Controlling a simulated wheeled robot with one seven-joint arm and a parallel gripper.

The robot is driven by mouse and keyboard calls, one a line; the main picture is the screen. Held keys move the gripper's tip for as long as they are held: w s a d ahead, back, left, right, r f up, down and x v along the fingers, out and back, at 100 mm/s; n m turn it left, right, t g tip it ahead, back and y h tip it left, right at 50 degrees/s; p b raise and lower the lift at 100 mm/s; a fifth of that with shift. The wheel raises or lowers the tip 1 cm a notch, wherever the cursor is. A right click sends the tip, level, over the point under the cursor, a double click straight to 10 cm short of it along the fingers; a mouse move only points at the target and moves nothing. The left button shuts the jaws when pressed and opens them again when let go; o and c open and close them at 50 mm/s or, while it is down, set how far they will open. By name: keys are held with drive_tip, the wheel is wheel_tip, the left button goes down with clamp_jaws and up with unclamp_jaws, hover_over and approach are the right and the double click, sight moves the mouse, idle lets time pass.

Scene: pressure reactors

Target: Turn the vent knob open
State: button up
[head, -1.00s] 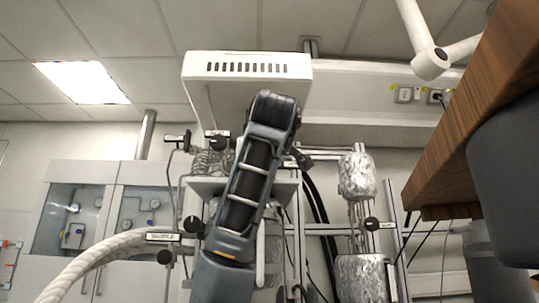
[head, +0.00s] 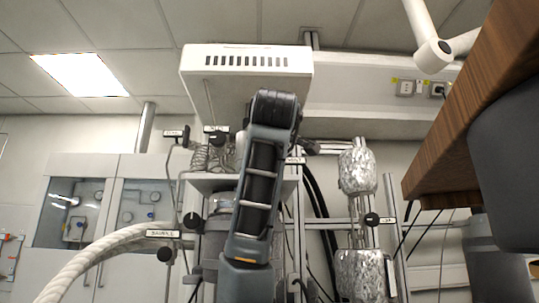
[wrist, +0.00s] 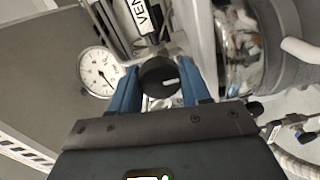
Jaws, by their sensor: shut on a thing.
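The vent knob (wrist: 158,78) is a round black knob with a white mark on its face, in the middle of the wrist view. My gripper (wrist: 159,68) has one blue finger on each side of the knob and is shut on it. The white mark points to the right in that view. A label reading "VEN" (wrist: 143,14) sits just beyond the knob, its end cut off. In the head view my arm covers the knob and gripper; only part of a small label (head: 296,160) shows beside the arm.
A round pressure gauge (wrist: 99,71) is left of the fingers, and a shiny vessel (wrist: 243,45) is close on the right. In the head view, other black knobs (head: 193,221), a pale hose (head: 95,252), foil-wrapped vessels (head: 357,172) and a wooden tabletop (head: 470,110) surround the arm.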

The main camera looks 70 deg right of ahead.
drive_tip(key=shift+w, duration=0.1)
drive_tip(key=o, duration=1.1)
drive_tip(key=shift+c, duration=0.2)
drive_tip(key=v, duration=0.7)
drive_tip(key=shift+s+a, duration=0.2)
drive_tip(key=shift+a, duration=0.15)
drive_tip(key=shift+w+f, duration=0.1)
